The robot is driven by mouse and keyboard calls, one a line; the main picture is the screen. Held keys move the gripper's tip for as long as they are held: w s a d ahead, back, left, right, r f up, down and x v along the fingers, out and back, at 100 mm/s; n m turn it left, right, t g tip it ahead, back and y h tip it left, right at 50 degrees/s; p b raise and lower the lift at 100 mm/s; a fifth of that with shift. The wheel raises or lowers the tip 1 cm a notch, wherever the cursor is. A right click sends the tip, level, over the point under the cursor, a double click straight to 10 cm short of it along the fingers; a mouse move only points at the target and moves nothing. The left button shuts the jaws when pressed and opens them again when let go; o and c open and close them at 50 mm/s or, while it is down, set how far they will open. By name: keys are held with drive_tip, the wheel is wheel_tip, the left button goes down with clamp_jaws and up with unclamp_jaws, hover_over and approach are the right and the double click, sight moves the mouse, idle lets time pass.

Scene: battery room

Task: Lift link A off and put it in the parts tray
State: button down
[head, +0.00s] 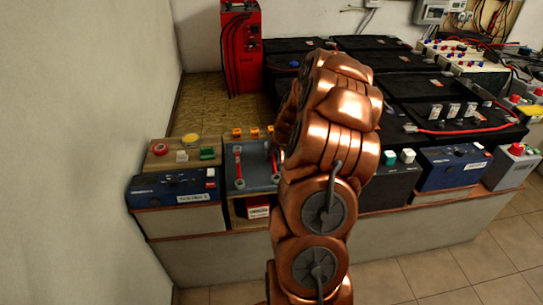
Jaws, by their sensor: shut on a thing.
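My copper arm (322,185) rises through the middle of the head view and bends over the bench. Its far end points down behind its own links, so my gripper and anything in it are hidden. No part can be surely told as link A. A blue-grey tray-like surface (254,178) lies left of the arm, partly covered by it. A long red-ended piece (238,166) lies on it, and a similar red piece (273,160) shows beside the arm. I cannot tell whether this surface is the parts tray.
A red cabinet (241,50) stands at the back. Black batteries (455,118) with cables fill the right. A wall closes the left side.

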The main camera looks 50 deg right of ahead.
drive_tip(key=shift+s+f, duration=0.1)
drive_tip(key=shift+f, duration=0.1)
drive_tip(key=c, duration=1.1)
unclamp_jaws()
drive_tip(key=o, duration=0.4)
drive_tip(key=shift+r, duration=0.1)
drive_tip(key=shift+r+p, duration=0.6)
drive_tip(key=shift+r, duration=3.3)
drive_tip(key=shift+a, duration=0.1)
